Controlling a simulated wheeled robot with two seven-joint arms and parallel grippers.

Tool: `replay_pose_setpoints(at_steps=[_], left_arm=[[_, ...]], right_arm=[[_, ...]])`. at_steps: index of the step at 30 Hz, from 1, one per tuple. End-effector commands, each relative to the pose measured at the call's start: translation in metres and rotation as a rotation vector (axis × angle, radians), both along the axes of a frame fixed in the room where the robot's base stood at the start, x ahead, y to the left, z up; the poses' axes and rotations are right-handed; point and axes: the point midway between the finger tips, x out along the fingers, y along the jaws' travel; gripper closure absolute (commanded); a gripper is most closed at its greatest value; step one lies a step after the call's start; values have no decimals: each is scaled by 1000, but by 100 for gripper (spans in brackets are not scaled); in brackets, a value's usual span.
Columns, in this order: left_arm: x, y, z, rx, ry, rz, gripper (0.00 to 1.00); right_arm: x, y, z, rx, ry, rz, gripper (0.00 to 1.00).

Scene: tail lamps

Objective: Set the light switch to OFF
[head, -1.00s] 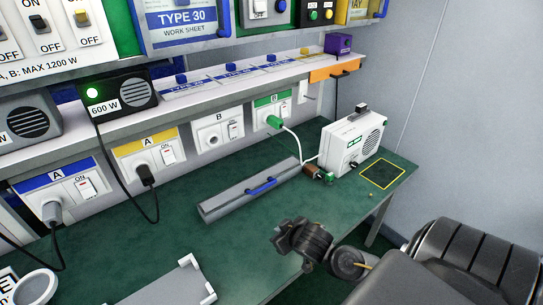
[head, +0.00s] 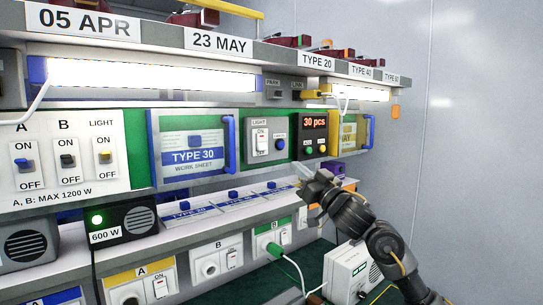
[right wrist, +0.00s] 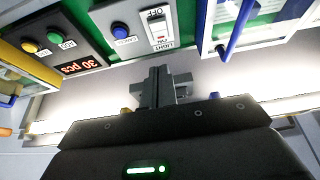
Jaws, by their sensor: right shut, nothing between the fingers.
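A white rocker switch (head: 261,141) labelled LIGHT, with ON above OFF, is on a grey plate in the green panel. It also shows upside down in the right wrist view (right wrist: 158,32); I cannot clearly tell which side is pressed. My right gripper (head: 302,174) is shut and empty, below and to the right of the rocker in the head view. Its fingers (right wrist: 157,85) point toward the panel, apart from the switch. My left gripper is out of view.
A blue button (head: 280,145) sits right beside the rocker. A counter panel (head: 314,122) reads 30 pcs. A worksheet holder with a blue handle (head: 231,141) stands to the left. Lit lamp strips (head: 150,75) hang under the upper shelf. A ledge (head: 215,212) runs below.

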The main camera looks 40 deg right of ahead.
Motion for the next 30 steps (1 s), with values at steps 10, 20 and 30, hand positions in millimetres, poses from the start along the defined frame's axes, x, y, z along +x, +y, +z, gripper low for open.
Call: replay_pose_setpoints(at_steps=[10,20,30], left_arm=[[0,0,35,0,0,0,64],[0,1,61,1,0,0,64],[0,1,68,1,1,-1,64]], right_arm=[[54,-1,32,4,-2,0,100],[108,-1,35,1,4,0,100],[125,-2,26,-2,0,-1,100]])
